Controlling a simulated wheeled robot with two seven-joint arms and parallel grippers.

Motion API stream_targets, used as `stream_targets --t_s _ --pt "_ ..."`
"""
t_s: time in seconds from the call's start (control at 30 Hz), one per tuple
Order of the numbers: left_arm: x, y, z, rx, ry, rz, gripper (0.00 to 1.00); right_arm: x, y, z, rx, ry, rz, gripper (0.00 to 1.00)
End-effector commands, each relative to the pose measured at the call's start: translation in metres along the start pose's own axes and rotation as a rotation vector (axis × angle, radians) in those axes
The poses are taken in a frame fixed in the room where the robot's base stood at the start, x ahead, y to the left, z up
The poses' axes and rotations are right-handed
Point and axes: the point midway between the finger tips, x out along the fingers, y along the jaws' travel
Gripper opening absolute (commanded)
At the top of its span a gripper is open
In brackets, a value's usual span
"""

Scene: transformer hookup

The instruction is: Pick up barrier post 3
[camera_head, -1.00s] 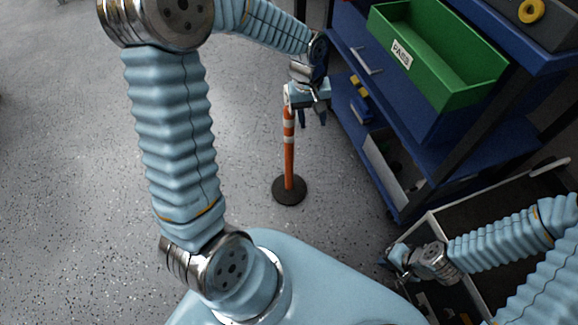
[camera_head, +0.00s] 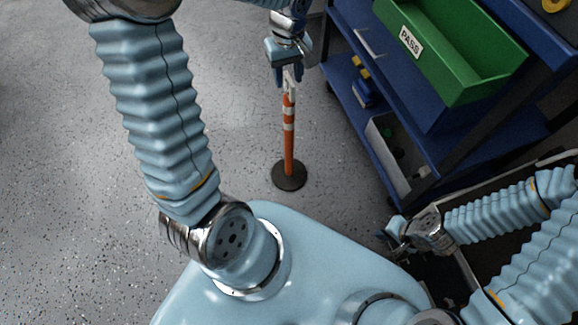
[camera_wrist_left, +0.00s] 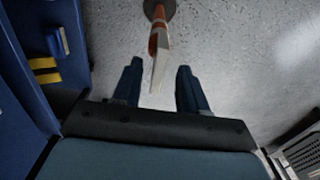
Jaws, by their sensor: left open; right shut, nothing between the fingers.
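Barrier post 3 (camera_head: 289,150) is an orange and white striped post standing upright on a round dark base (camera_head: 289,175) on the floor. My left gripper (camera_head: 289,82) is open at the post's top in the head view. In the left wrist view the post (camera_wrist_left: 158,40) runs from its base at the top of the picture toward the gap between the open fingers (camera_wrist_left: 158,88). Its pale upper end lies near that gap, and I cannot tell whether it touches a finger. My right gripper (camera_head: 392,236) is shut and empty, low at the right, away from the post.
A blue shelf cart (camera_head: 352,85) stands right of the post, with a green PASS bin (camera_head: 455,50) on it. A yellow and blue item (camera_head: 362,88) sits on its lower shelf. A dark-floored cart is under my right arm. The grey floor left of the post is clear.

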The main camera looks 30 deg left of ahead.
Motion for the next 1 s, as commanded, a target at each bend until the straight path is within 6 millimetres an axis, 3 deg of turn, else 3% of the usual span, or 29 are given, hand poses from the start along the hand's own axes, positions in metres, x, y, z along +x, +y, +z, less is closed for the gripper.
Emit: stream_targets --t_s 0.2,0.43,0.7,1.0 --pt "0.027 0.002 0.001 0.001 -0.001 -0.002 0.43 0.001 0.000 0.000 0.000 0.000 0.000 0.00" --pt "0.029 0.002 0.001 0.001 0.000 0.000 0.43 0.001 0.000 0.000 0.000 0.000 0.000 0.00" --pt "0.029 0.002 0.001 0.001 0.000 0.000 0.01 0.001 0.000 0.000 0.000 0.000 0.000 0.00" --pt "0.028 0.002 0.001 0.001 0.000 0.000 0.00 0.001 0.000 0.000 0.000 0.000 0.000 0.00"
